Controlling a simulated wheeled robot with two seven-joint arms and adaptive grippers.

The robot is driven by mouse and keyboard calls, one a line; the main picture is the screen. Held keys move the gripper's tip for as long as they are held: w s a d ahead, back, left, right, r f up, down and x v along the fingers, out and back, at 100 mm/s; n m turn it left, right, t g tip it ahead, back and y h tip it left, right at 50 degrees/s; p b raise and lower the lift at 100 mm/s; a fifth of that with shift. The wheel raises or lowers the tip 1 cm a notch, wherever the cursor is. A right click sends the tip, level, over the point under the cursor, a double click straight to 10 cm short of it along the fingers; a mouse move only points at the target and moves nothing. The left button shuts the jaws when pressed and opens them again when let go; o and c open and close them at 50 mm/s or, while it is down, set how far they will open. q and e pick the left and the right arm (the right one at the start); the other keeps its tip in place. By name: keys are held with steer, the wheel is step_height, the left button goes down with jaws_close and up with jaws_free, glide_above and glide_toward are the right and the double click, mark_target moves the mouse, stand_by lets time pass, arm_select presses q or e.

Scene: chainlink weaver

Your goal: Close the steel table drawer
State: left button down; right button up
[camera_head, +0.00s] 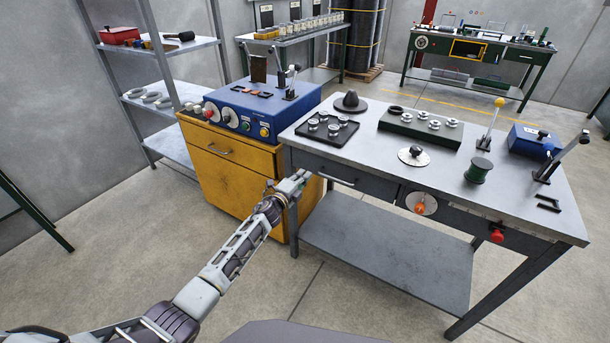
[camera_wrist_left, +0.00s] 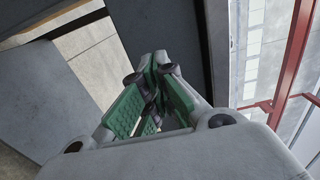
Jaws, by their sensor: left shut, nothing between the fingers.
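The steel table (camera_head: 352,144) stands at the centre right of the head view. Its grey drawer (camera_head: 366,184) is at the left end of the front edge, with a bright bar handle. From this angle I cannot tell whether the drawer front is flush or slightly out. My left gripper (camera_head: 301,177) is shut and empty at the left end of the drawer front, left of the handle. I cannot tell whether it touches. In the left wrist view, the green-padded fingers (camera_wrist_left: 152,85) are together in front of a dark panel (camera_wrist_left: 160,35). My right gripper is out of view.
A yellow cabinet (camera_head: 228,168) with a blue control box (camera_head: 262,107) stands just left of the table, close to my left gripper. A low shelf (camera_head: 390,255) lies under the table. An orange knob (camera_head: 420,208) and red button (camera_head: 497,236) are farther right along the front.

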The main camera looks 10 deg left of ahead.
arm_select(q)
steer(key=p+v, duration=0.1)
steer(key=v, duration=0.7)
steer(key=shift+s, duration=0.35)
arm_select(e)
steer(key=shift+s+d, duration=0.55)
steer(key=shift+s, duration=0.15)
arm_select(q)
steer(key=shift+r, duration=0.1)
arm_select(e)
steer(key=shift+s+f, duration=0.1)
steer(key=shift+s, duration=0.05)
